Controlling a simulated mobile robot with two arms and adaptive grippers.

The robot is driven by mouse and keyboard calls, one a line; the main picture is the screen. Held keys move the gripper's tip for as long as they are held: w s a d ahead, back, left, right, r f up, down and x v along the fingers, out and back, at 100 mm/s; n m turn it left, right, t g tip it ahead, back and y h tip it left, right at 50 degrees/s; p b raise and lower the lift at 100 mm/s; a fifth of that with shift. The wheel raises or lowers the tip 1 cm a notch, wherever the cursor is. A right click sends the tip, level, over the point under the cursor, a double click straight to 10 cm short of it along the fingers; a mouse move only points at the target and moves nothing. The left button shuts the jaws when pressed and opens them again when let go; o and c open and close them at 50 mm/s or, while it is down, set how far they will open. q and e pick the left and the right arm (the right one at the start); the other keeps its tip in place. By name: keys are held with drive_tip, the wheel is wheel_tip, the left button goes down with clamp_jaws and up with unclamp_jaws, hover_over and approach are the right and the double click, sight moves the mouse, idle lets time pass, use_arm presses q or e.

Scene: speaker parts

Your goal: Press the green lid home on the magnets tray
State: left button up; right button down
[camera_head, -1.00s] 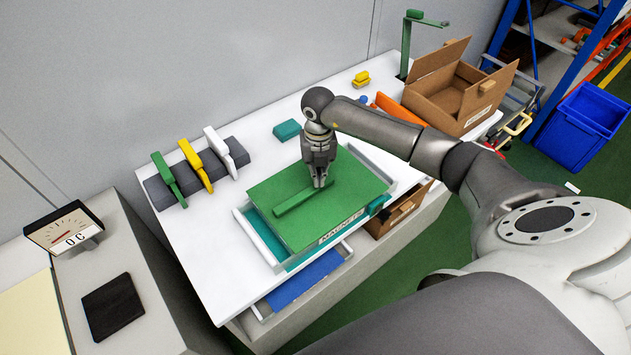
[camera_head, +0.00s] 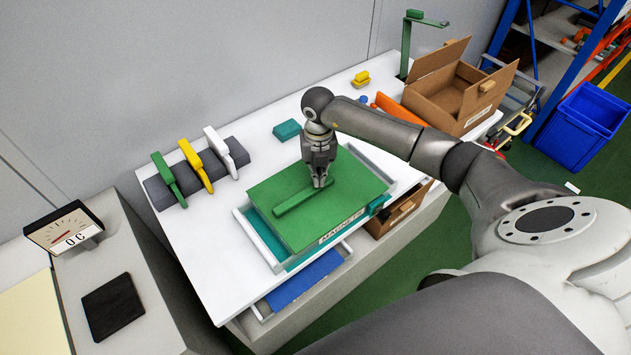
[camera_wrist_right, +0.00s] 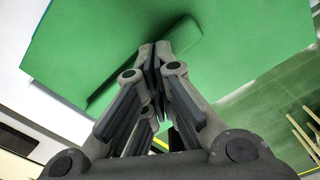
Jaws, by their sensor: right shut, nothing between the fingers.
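The green lid (camera_head: 330,215) lies over the teal magnets tray (camera_head: 300,262), whose front label reads MAGNETS. A raised green bar (camera_head: 295,201) runs along the lid's top. My right gripper (camera_head: 319,185) is shut and empty, pointing down at the lid by the bar's far end. In the right wrist view the closed fingertips (camera_wrist_right: 153,48) meet the lid (camera_wrist_right: 235,40) beside the bar (camera_wrist_right: 180,42); whether they press on it I cannot tell. The lid looks roughly level, with teal showing below its left and front edges. My left gripper is out of view.
White rails (camera_head: 262,240) flank the tray. A grey rack (camera_head: 200,175) with green, yellow and white handled tools stands at the left back. A teal block (camera_head: 287,130) lies behind the tray, and an open cardboard box (camera_head: 440,95) stands at the right. The table's left front is clear.

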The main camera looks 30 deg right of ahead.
drive_tip(key=shift+f, duration=0.15)
drive_tip(key=shift+s+f+b, duration=0.1)
drive_tip(key=shift+f+b, duration=1.05)
drive_tip(key=shift+f, duration=0.1)
drive_tip(key=shift+r+p, duration=0.55)
drive_tip(key=shift+r, duration=0.05)
wheel_tip(320, 180, up, 5)
drive_tip(key=p, duration=0.3)
